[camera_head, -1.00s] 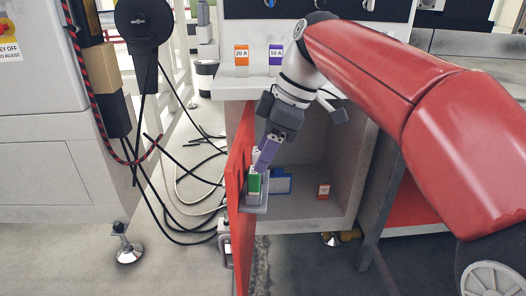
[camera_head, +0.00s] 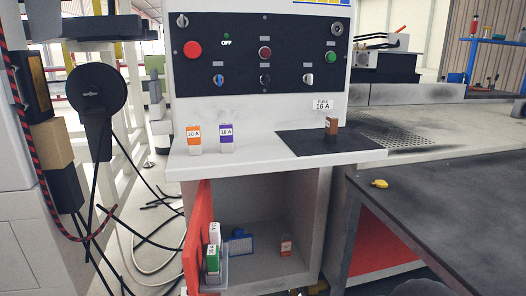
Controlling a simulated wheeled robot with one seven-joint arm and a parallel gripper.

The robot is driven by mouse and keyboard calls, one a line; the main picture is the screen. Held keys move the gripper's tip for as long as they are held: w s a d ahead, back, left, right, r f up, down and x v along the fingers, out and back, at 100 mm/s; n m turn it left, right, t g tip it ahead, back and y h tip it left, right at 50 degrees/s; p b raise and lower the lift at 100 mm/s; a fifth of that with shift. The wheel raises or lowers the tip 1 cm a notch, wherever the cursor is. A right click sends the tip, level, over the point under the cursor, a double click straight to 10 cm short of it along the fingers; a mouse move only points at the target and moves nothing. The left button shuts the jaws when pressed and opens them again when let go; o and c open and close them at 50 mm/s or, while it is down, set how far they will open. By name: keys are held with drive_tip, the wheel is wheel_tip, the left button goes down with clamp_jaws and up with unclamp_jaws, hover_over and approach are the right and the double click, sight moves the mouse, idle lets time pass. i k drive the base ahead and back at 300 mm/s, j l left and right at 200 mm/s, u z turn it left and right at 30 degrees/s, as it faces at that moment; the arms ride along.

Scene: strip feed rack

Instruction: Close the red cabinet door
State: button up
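The red cabinet door (camera_head: 192,250) stands open at the left side of the cabinet, swung toward me and seen nearly edge-on. A small clear bin (camera_head: 219,272) on its inner side holds a green-labelled fuse (camera_head: 212,258) and a white one (camera_head: 214,233). The grey cabinet opening (camera_head: 262,210) is uncovered. Inside are a blue box (camera_head: 239,244) and a small orange-labelled fuse (camera_head: 286,246). My gripper is not in view.
Above the cabinet, a ledge (camera_head: 260,150) bears an orange fuse (camera_head: 194,138), a purple fuse (camera_head: 226,137) and a brown fuse (camera_head: 331,126) on a black mat. A dark table (camera_head: 450,205) stands at the right. Black cables (camera_head: 150,232) hang left of the door.

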sight(198, 283)
drive_tip(key=j, duration=0.45)
drive_tip(key=k+j, duration=0.15)
drive_tip(key=j, duration=0.35)
drive_tip(key=j+z, duration=0.1)
drive_tip(key=j, duration=0.35)
drive_tip(key=k+j, duration=0.15)
drive_tip(key=j, duration=0.3)
